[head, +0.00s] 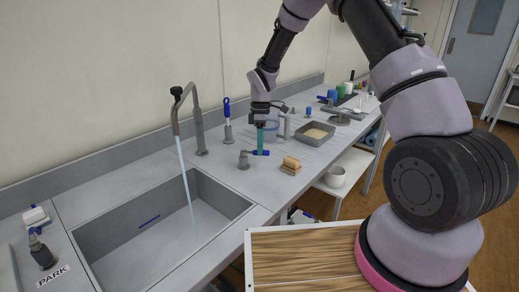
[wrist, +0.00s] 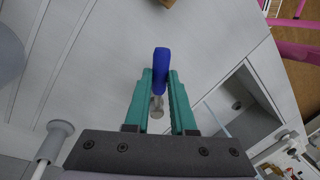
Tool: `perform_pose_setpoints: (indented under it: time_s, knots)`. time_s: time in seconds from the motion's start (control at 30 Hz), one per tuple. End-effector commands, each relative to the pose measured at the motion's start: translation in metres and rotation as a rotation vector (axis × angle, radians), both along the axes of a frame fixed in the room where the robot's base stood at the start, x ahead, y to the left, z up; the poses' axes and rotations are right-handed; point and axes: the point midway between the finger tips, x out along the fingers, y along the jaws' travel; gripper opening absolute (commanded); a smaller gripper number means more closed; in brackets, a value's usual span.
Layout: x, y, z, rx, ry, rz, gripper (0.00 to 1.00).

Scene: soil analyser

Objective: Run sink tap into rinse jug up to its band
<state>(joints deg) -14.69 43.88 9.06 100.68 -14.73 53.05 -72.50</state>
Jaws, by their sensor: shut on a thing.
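My gripper (head: 260,148), with teal fingers, is shut on the blue lever (head: 262,153) of a small grey valve (head: 243,160) on the counter right of the sink. In the wrist view the lever (wrist: 161,62) is between the fingertips (wrist: 160,80). The grey sink tap (head: 196,115) stands behind the sink (head: 218,183). A thin water stream (head: 186,180) runs from its spout down into the sink. A clear bluish vessel (head: 272,129), perhaps the rinse jug, stands behind my gripper, partly hidden. I cannot make out its band, and no jug shows under the stream.
A tan block (head: 291,163) sits on the counter right of the lever. A blue-handled fitting (head: 227,120) stands behind, and a grey tray (head: 315,134) farther right. A short blue bar or mark (head: 149,221) is in the sink. A white pot (head: 334,177) stands on a lower shelf.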

Motion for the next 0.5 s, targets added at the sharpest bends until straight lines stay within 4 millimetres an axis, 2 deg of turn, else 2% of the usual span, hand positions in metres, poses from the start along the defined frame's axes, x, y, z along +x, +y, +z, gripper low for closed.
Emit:
perform_pose_setpoints:
  time_s: [0.2, 0.5]
  knots:
    - [0.009, 0.0, 0.001, 0.001, -0.002, 0.124, 0.0]
    - [0.014, 0.0, 0.001, 0.001, -0.003, 0.207, 0.0]
